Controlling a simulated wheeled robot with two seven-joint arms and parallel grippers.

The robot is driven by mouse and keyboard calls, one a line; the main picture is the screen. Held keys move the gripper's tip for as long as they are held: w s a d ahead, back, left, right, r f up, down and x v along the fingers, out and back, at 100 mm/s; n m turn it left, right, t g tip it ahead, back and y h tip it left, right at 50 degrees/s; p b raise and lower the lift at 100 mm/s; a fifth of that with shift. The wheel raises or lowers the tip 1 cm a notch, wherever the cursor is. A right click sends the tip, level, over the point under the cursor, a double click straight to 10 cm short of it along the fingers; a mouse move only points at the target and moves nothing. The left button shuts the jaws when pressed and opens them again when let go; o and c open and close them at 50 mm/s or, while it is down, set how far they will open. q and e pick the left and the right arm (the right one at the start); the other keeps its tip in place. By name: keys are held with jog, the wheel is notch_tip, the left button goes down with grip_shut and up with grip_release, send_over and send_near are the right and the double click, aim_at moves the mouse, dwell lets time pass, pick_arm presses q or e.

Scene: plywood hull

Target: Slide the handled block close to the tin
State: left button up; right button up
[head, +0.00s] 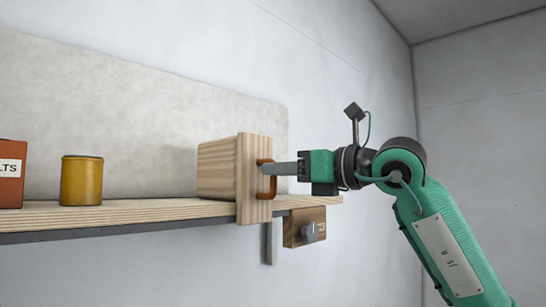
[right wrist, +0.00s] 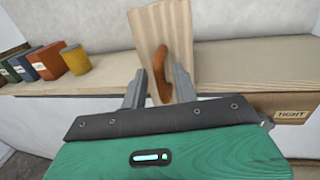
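The handled block (head: 217,168) is pale wood with a taller front plate that overhangs the shelf's front edge. Its brown handle (head: 265,181) faces me. The yellow tin (head: 81,181) stands upright to the left, with bare shelf between them. In the right wrist view the block (right wrist: 178,30) is ahead, its handle (right wrist: 159,75) upright and slightly tilted, and the tin (right wrist: 75,60) is at left. My right gripper (right wrist: 160,84) is open, with one finger on each side of the handle and a gap visible on the left. My left gripper is not in view.
A wooden shelf (head: 150,214) carries these things against a pale back panel (head: 130,110). A red-brown box (head: 10,185) stands left of the tin, with several boxes there in the wrist view. A small wooden box with a knob (head: 305,228) hangs below the shelf.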

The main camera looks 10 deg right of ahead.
jog(key=shift+p+x, duration=0.3)
jog(key=shift+x, duration=0.8)
grip_shut()
jog(key=shift+s, duration=0.1)
